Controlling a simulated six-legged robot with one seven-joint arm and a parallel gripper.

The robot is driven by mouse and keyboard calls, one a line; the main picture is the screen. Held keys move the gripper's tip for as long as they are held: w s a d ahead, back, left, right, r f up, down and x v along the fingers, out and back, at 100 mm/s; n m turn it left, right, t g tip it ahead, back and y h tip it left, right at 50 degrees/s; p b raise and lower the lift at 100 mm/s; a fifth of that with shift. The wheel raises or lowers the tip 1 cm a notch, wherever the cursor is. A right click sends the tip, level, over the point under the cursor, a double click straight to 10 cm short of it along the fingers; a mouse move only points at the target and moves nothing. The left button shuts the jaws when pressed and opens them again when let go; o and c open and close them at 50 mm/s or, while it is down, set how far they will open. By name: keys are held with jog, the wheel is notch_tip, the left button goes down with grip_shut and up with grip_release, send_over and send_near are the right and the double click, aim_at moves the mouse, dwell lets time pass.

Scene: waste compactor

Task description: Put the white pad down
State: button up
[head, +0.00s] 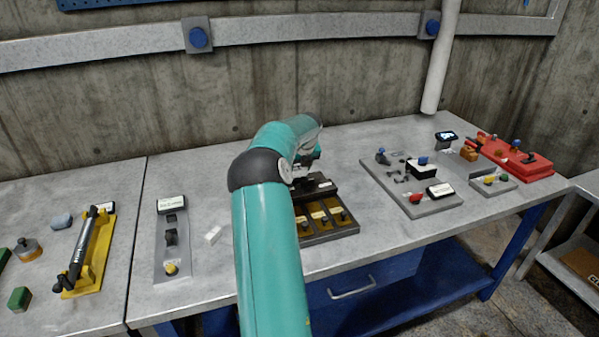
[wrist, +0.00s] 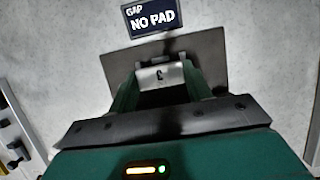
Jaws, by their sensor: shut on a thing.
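My gripper (wrist: 160,84) is shut on a pale white-grey pad (wrist: 160,73) marked with a dark letter like C, which sits between its two green fingers in the wrist view. A dark grey plate (wrist: 208,52) lies beyond the pad. I cannot tell whether the pad touches it. In the head view my gripper (head: 306,160) is at the back of the dark tray with yellow compartments (head: 345,232), partly hidden by my arm. The held pad cannot be made out there. A small white block (head: 213,235) lies on the table left of my arm.
A screen (wrist: 153,17) reads "GAP NO PAD". A grey panel (head: 160,255) with switches stands left, beside a yellow holder (head: 85,278) with a black tool. Bare table (head: 200,180) lies behind the white block.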

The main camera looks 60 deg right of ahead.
aim_at(300, 171)
jog(key=shift+f, duration=0.9)
jog(key=shift+f, duration=0.4)
jog(key=shift+f, duration=0.2)
jog(key=o, duration=1)
jog(key=shift+a, duration=0.1)
jog(key=shift+c, duration=0.2)
